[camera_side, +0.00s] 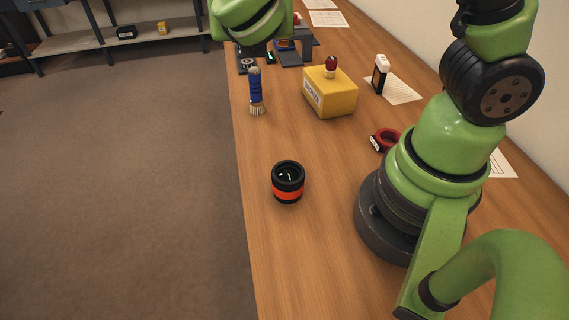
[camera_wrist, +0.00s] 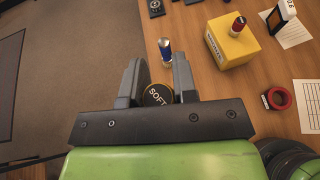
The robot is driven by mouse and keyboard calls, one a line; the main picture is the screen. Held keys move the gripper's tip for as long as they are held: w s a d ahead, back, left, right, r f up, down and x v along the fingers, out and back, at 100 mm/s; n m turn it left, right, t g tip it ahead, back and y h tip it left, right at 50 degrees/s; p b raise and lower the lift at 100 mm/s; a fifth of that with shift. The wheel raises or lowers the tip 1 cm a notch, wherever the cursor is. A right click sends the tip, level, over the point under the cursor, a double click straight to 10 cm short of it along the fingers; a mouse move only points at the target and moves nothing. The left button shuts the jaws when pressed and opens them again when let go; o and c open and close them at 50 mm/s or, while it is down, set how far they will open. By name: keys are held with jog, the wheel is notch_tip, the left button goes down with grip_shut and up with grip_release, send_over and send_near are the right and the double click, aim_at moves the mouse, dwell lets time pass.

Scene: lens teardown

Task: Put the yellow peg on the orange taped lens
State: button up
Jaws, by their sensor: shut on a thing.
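The orange taped lens (camera_side: 288,184), black with an orange band, stands upright on the wooden table in the side view, its open glass top bare. In the wrist view my gripper (camera_wrist: 158,78) is shut on a round black cap (camera_wrist: 157,95) with a yellowish rim line and the word SOFT. In the side view my green wrist (camera_side: 250,20) hangs at the top, and its fingers and the held cap cannot be made out. The lens is not seen in the wrist view, probably behind the cap and gripper. I cannot make out a yellow peg in either view.
A blue brush (camera_side: 256,92) stands behind the lens. A yellow box (camera_side: 330,95) with a red knobbed piece (camera_side: 331,67) on top is to its right. A red ring (camera_side: 386,139) lies near my base. The table around the lens is clear; its left edge is close.

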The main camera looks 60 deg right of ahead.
jog(key=s+d+f+m+g+h, duration=0.3)
jog(key=s+d+m+g, duration=0.3)
jog(key=s+m+g, duration=0.45)
jog(key=s+a+f+m+g+y, duration=0.1)
jog(key=s+a+m+g+y, duration=0.85)
jog(key=m+y, duration=0.75)
jog(key=w+a+r+m+t+y, duration=0.3)
jog(key=w+a+m+t+y, duration=0.2)
jog(key=m+t+y, duration=0.6)
jog(key=m+t+h, duration=0.1)
jog(key=m+t, duration=0.3)
jog(key=m, duration=0.4)
send_over(280, 177)
notch_tip(280, 177, down, 6)
jog(key=shift+f, duration=5.35)
